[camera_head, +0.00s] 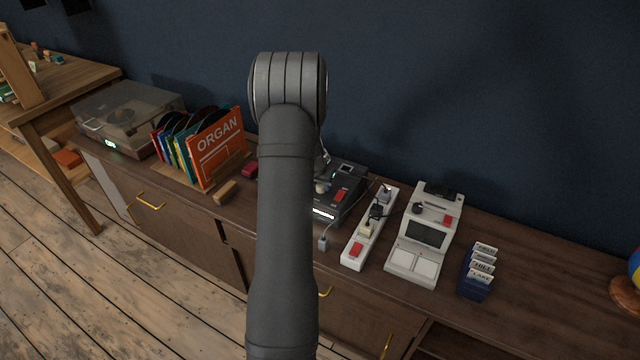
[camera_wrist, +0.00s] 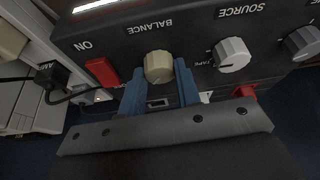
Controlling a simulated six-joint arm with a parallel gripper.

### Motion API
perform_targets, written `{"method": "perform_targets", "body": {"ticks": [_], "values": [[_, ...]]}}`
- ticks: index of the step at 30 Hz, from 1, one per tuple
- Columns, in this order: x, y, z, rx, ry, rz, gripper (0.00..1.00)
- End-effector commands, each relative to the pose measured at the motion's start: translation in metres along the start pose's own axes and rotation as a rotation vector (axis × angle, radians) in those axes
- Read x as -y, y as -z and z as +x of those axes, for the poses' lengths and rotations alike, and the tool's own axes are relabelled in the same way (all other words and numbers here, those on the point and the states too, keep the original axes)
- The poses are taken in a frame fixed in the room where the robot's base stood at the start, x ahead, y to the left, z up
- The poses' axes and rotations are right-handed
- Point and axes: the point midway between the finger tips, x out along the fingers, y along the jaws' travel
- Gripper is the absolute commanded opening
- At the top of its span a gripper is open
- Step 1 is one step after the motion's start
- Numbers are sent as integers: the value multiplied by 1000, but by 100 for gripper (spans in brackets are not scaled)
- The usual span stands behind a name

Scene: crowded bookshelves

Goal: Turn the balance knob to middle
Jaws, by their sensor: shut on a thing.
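The dark amplifier (camera_head: 346,207) sits on the sideboard, partly hidden behind my arm in the head view. In the wrist view its front panel is upside down, and the cream balance knob (camera_wrist: 158,66) sits beside the printed word BALANCE. My gripper (camera_wrist: 160,76) has its blue fingers on either side of this knob and is shut on it. I cannot make out which way the knob's mark points. The grey source knob (camera_wrist: 231,54) is to the right, near the word TAPE. The red ON switch (camera_wrist: 101,72) is to the left.
A power strip (camera_head: 352,245) with plugs and cables stands right of the amplifier. Beyond it are a pale console (camera_head: 407,262) and a blue card holder (camera_head: 474,286). A record rack (camera_head: 212,187) and turntable (camera_head: 90,105) stand to the left. The wall is close behind.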

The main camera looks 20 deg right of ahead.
Motion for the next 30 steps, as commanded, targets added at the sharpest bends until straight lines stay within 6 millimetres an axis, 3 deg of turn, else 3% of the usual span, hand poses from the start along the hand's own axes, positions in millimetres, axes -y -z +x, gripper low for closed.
{"method": "perform_targets", "body": {"ticks": [18, 30], "values": [[-3, 2, 0, -1, 178, -422, 8], [-4, 2, 0, -3, 250, -603, 8]]}}
